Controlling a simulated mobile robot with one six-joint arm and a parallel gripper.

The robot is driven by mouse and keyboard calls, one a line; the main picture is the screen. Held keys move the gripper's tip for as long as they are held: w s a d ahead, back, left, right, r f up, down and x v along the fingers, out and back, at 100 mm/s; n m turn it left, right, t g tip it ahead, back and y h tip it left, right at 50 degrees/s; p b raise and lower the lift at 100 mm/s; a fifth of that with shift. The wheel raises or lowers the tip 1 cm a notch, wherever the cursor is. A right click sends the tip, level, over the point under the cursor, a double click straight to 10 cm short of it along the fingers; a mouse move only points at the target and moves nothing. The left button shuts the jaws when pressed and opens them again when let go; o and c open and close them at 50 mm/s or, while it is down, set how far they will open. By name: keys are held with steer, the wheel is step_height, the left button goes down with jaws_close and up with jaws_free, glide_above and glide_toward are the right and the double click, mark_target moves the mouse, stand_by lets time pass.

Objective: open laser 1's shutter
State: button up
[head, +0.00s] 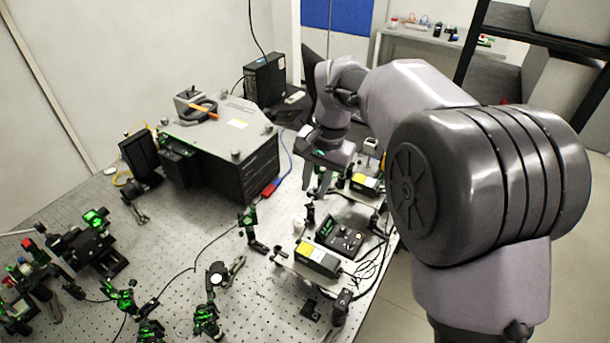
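Two laser boxes with yellow and white labels stand at the right side of the optical table: a nearer one (317,257) and a farther one (366,184). I cannot read which is laser 1, and no shutter can be made out clearly. My gripper (317,189) points down above the table, left of the farther laser box and beyond the nearer one. Its two fingers look apart, with nothing seen between them. A small dark optic mount (310,213) stands just below the fingers; I cannot tell whether they touch it.
A black control box (340,237) with small knobs sits between the lasers, with loose cables to its right. A large grey instrument (225,145) stands to the left of my gripper. Green-lit mounts (251,228) stand around the table; bare perforated tabletop (170,235) lies at left centre.

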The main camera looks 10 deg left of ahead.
mark_target(304, 231)
steer(key=a+f+b, duration=0.1)
steer(key=f, duration=0.5)
steer(key=f+b, duration=0.1)
steer(key=f, duration=0.4)
steer(key=a+f+b, duration=0.1)
steer(key=f+b, duration=0.1)
steer(key=f, duration=0.4)
steer(key=shift+w+a+f, duration=0.3)
steer(key=shift+w, duration=0.05)
